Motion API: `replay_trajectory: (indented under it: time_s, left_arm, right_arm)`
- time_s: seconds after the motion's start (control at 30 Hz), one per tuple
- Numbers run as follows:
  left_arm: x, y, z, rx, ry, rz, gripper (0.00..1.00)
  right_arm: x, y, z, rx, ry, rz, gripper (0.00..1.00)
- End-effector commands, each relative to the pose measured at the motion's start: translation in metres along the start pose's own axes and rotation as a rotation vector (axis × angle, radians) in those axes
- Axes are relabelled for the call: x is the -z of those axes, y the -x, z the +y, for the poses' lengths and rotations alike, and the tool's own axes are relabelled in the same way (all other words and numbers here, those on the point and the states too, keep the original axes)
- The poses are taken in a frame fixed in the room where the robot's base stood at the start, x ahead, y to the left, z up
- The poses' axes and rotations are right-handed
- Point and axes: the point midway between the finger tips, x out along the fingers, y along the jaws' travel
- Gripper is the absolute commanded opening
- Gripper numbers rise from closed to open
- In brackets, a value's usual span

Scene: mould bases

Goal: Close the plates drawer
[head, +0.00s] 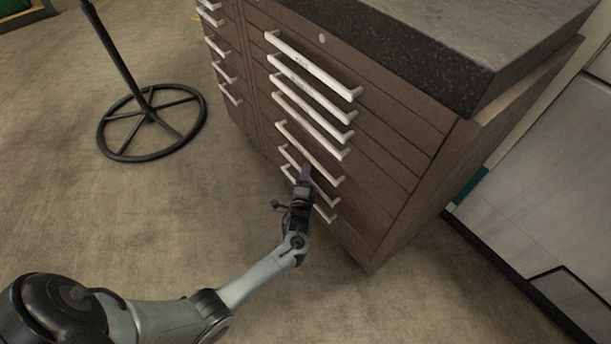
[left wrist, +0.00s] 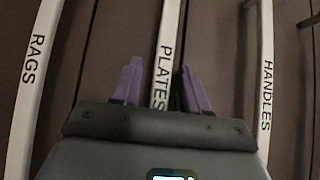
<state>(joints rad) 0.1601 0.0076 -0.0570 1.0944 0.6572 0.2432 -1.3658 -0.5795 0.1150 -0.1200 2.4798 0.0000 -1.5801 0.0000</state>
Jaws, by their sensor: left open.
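The plates drawer's white bar handle, marked PLATES (left wrist: 167,45), runs up the middle of the left wrist view. My left gripper (left wrist: 158,75) has its two purple fingers apart, one on each side of this bar. I cannot tell whether they touch it. In the head view my left gripper (head: 305,172) is at the lower handles of the brown cabinet (head: 385,165) and hides part of them. The drawer front shows no clear gap there, so I cannot tell how far it stands out. My right gripper is not in view.
The RAGS handle (left wrist: 32,75) and HANDLES handle (left wrist: 267,70) flank the plates handle closely. A dark stone top (head: 470,35) overhangs the cabinet. A black round stand base (head: 150,122) is on the floor at left. Open floor (head: 190,200) lies before the cabinet.

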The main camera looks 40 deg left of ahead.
Motion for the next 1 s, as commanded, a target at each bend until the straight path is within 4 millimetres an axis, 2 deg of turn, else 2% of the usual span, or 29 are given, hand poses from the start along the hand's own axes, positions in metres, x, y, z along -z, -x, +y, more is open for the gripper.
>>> replay_trajectory:
  time_s: [0.23,0.37,0.47,0.8,1.0]
  left_arm:
    - [0.000,0.000,-0.001,0.001,0.000,-0.001,0.45]
    - [0.000,0.007,-0.002,-0.001,-0.001,-0.001,0.45]
    - [0.000,0.019,-0.003,-0.001,-0.001,-0.001,0.45]
    - [0.000,0.077,-0.003,-0.003,0.000,0.000,0.45]
    - [0.000,0.100,-0.001,-0.002,0.000,0.000,0.45]
  right_arm:
    - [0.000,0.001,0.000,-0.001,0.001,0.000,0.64]
    - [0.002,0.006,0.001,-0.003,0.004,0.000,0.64]
    - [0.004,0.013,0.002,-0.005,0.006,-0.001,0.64]
    - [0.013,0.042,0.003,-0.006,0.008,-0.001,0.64]
    - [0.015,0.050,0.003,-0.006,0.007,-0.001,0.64]
